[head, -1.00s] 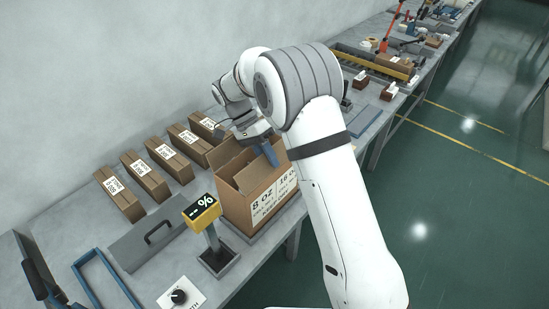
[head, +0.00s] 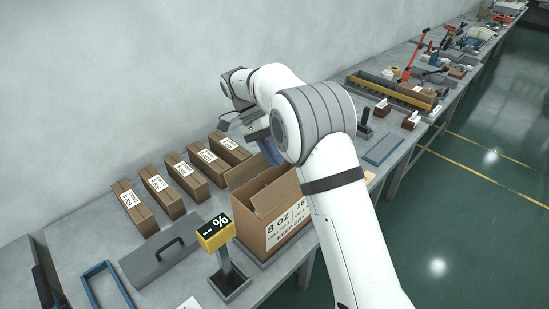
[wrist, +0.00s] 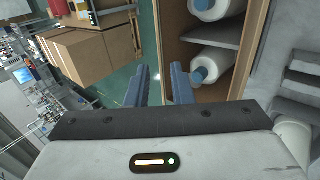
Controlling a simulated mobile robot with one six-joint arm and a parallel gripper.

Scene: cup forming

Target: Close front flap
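The brown carton (head: 262,238), printed "8 OZ", stands upright on the bench beside my arm. Its top is open at least in part, with a flap (head: 242,172) standing up at the far left. My arm hides the carton's right end, and I cannot clearly make out the front flap. My gripper (head: 270,152) is above and behind the carton's far right part, apart from the visible flap. In the wrist view its two blue fingers (wrist: 161,72) are spread with nothing between them.
A yellow display post (head: 216,232) stands close to the carton's left. Several small labelled cartons (head: 160,190) line the wall side. A grey lid with a handle (head: 160,262) lies at left. The wrist view shows stacked boxes (wrist: 92,58) and white rolls (wrist: 212,62).

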